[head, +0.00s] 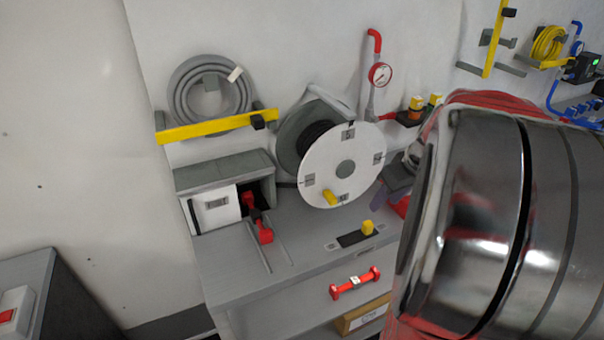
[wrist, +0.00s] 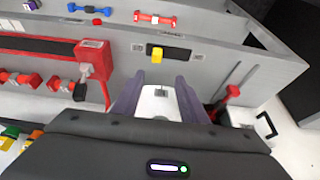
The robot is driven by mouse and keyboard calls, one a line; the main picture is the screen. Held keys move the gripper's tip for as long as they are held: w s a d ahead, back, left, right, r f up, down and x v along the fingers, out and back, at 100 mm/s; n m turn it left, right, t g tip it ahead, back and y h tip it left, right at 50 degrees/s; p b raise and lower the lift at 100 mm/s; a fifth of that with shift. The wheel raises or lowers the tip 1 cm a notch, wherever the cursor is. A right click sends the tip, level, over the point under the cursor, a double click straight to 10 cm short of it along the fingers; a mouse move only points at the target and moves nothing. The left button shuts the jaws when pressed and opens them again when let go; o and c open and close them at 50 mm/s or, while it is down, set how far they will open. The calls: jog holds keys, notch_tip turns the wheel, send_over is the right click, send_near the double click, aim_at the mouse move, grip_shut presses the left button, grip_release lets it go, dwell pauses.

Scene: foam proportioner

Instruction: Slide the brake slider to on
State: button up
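The brake slider is a yellow knob (head: 367,228) on a short black track (head: 350,240) on the grey bench top. In the head view the knob sits near the track's right end. In the wrist view the knob (wrist: 156,54) is at the left end of the track (wrist: 176,55), beyond my fingertips. A small label lies at each end, too small to read. My gripper (wrist: 157,80) is open, with two purple fingers apart and nothing held between them. In the head view my arm hides most of the gripper; a purple finger (head: 379,193) shows right of the reel.
A white reel disc (head: 330,185) with a yellow handle stands behind the slider. A red bar handle (head: 355,283) is on the bench front below. A red lever (head: 265,234) sits in a slot to the left. The bench top around the track is clear.

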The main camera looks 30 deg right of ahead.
aim_at(369, 223)
jog(key=shift+s+d+f, duration=0.15)
jog(key=shift+d, duration=0.3)
jog(key=shift+f, duration=0.1)
jog(key=x, duration=1.3)
jog(key=shift+w+f, duration=0.2)
jog(key=shift+f, duration=0.05)
jog(key=shift+c, duration=0.4)
grip_shut()
